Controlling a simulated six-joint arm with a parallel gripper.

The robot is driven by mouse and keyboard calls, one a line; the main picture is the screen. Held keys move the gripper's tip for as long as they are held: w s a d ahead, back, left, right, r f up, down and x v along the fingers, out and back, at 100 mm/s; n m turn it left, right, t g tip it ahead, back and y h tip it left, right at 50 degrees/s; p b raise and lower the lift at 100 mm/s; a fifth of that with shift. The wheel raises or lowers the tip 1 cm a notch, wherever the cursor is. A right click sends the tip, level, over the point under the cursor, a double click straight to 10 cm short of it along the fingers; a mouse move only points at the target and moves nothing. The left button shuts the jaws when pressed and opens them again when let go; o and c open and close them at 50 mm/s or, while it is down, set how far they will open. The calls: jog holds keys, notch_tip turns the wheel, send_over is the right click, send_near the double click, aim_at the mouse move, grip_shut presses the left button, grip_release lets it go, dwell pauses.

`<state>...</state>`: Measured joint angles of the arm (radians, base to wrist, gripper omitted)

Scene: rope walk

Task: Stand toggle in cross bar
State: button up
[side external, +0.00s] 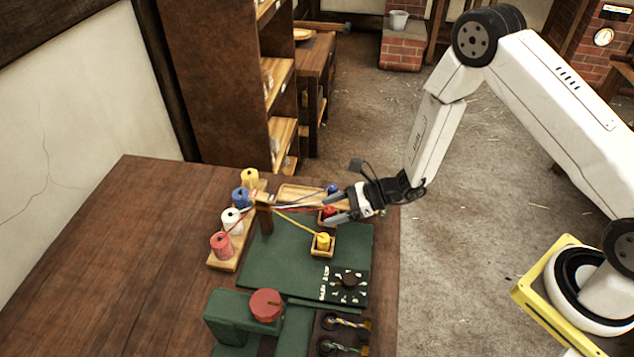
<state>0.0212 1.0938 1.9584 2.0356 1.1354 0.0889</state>
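My gripper (331,208) hangs over the right edge of the green board, pointing left. Its two dark fingers look spread apart. A red toggle piece (329,211) shows between the fingertips; I cannot tell whether they touch it. A blue piece (333,189) is just behind the fingers. A yellow piece (323,241) stands upright in a small wooden holder (323,252) in front. Coloured strands run from these pieces to a wooden post (264,212) with a short top bar. A pale strand also runs toward my gripper, its end hidden. I cannot tell which part is the cross bar.
Yellow, blue, white and red spools (221,246) stand on a wooden rack left of the post. The table's left part (120,260) is clear.

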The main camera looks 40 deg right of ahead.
jog(key=shift+r, duration=0.2)
jog(key=v, duration=1.2)
dwell(0.7)
jog(key=s+a+r+n+g+h, duration=0.1)
jog(key=s+r+n+g+h, duration=0.3)
jog(key=s+n+g, duration=0.55)
jog(key=d+r+n+t+h, duration=0.5)
jog(key=r+n+h, duration=0.2)
jog(key=n, duration=0.7)
jog(key=shift+h, duration=0.3)
